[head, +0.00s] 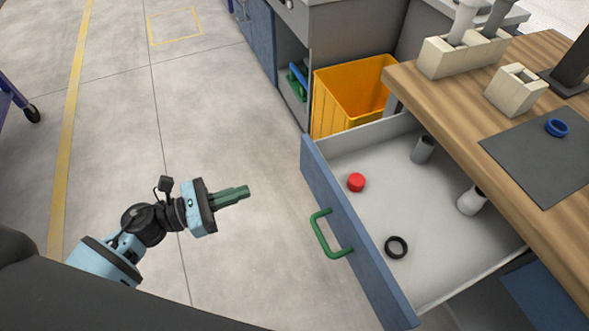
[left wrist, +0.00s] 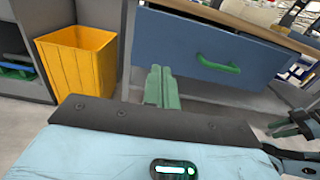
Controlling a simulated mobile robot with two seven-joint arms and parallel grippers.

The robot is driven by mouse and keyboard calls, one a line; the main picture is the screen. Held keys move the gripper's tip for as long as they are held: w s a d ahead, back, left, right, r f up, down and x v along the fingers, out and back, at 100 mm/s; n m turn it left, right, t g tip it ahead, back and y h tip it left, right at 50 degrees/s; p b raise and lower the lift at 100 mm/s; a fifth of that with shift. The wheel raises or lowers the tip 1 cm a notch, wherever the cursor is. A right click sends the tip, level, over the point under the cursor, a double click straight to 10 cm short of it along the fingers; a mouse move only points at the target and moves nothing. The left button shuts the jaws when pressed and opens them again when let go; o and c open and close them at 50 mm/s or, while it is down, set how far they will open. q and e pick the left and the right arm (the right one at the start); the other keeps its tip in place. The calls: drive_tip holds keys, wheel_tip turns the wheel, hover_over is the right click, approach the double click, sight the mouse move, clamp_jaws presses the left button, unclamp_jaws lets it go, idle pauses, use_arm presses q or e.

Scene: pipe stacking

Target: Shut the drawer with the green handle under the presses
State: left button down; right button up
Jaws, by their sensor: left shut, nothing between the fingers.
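The drawer (head: 345,232) has a blue front and a green handle (head: 323,235), and it stands pulled out from under the wooden worktop. Inside it lie a red cap (head: 356,182), a black ring (head: 396,247), a grey pipe piece (head: 423,149) and a white piece (head: 471,200). My left gripper (head: 247,191) is shut and empty, in front of the drawer and apart from it, to the left of the handle. In the left wrist view the shut green fingers (left wrist: 162,84) point toward the blue drawer front (left wrist: 200,50), with the handle (left wrist: 217,65) to their right. My right gripper is not in the head view.
An orange bin (head: 345,92) stands beyond the drawer's far side. The worktop (head: 440,100) carries beige blocks (head: 517,90), a dark mat (head: 540,155) and a blue ring (head: 556,127). The floor left of the drawer is clear.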

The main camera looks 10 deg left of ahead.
sight(310, 169)
use_arm(q)
drive_tip(key=p+x, duration=0.1)
drive_tip(key=x, duration=1.2)
drive_tip(key=shift+w+a+f+p, duration=0.1)
drive_tip(key=shift+a+p, duration=0.05)
drive_tip(key=shift+p, duration=0.2)
drive_tip(key=shift+w+d, duration=0.25)
drive_tip(key=shift+d, duration=0.2)
